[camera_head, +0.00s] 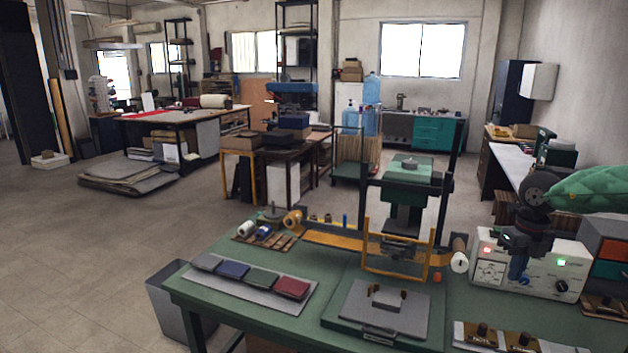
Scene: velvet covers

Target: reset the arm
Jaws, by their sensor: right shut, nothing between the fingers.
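My right arm, in a green sleeve, comes in from the right edge. My right gripper (518,273) hangs fingers down in front of the white control box, shut and empty. It hides part of the box's front panel. My left gripper is not in view. A row of flat covers lies on a light grey board (262,302) at the left of the green table: grey (207,262), blue (232,270), dark green (262,279) and red (291,288). My right gripper is well apart from them.
The press (405,200) with its yellow frame (395,270) stands mid-table behind a grey plate (382,312). The control box (555,262) stands at the right. Spools (262,230) sit at the back left, brass-topped stamps (483,331) at the front right. A grey bin (170,300) stands left of the table.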

